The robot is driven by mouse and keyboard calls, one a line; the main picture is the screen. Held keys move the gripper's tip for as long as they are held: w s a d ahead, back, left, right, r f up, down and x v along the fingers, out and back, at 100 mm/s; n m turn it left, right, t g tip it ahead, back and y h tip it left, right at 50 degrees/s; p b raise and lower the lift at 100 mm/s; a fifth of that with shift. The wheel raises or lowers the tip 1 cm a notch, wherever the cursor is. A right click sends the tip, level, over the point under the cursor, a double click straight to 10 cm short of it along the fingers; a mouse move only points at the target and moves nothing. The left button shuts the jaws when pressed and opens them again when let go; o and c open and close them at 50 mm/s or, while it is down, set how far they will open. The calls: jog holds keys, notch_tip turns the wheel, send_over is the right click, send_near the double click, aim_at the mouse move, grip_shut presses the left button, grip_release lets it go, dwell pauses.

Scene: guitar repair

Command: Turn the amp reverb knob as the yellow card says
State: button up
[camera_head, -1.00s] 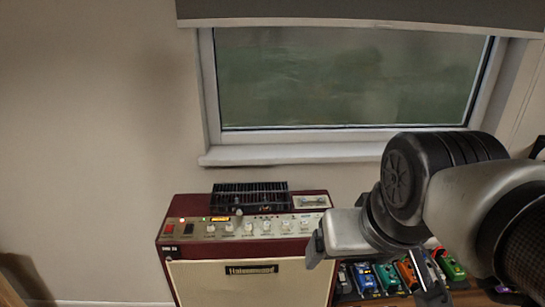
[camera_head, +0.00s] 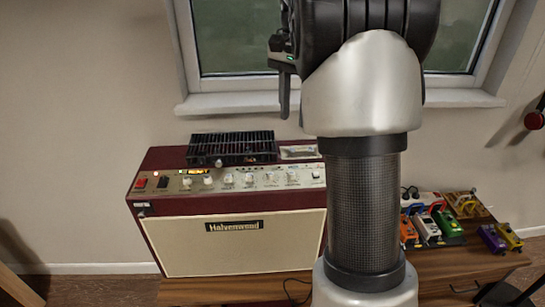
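The amp (camera_head: 235,228) is a dark red cabinet with a cream front, standing on a wooden bench. Its top control panel (camera_head: 165,194) carries a row of several pale knobs (camera_head: 249,178), with red and dark switches at the left. The knob labels are too small to read, so I cannot tell which is reverb. A small yellow-orange strip (camera_head: 195,171) sits at the panel's back left; its lettering is unclear. I cannot make out a separate yellow card. My gripper (camera_head: 284,97) is above and behind the amp's right part, apart from it, with one finger pointing down; its opening is hidden.
A black slatted unit (camera_head: 230,148) and a pale plate (camera_head: 300,152) lie on the amp's top. Colourful pedals (camera_head: 425,227) stand on the wooden bench (camera_head: 455,258) to the right. The window sill (camera_head: 225,104) runs behind. My arm blocks the view right of the amp.

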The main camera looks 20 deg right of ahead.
aim_at(291, 172)
notch_tip(291, 172, down, 17)
jog(key=shift+s+b, duration=0.15)
jog(key=shift+b, duration=1.05)
grip_shut()
